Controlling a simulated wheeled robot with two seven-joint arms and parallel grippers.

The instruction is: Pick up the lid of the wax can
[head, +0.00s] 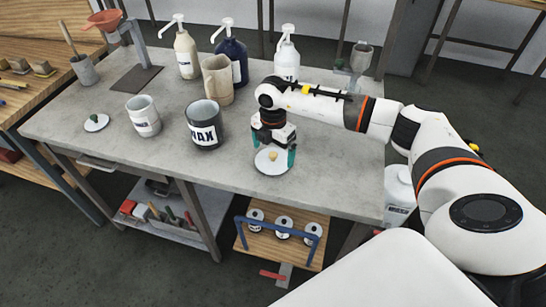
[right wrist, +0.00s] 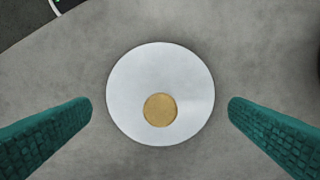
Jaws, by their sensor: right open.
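The dark wax can (head: 204,135), labelled "WAX", stands upright and open-topped near the front middle of the grey table. A round white lid with a tan knob (head: 272,161) lies flat on the table to its right, near the front edge. In the right wrist view the lid (right wrist: 133,85) is centred between the fingers, with its tan knob (right wrist: 160,110) below the lid's middle. My right gripper (head: 275,152) is open and empty, pointing down above this lid. Its green fingers (right wrist: 160,112) show on either side, apart from the lid. My left gripper is not in view.
A beige pitcher (head: 217,80) and several pump bottles (head: 187,55) stand behind. The table (head: 335,160) is clear right of the lid.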

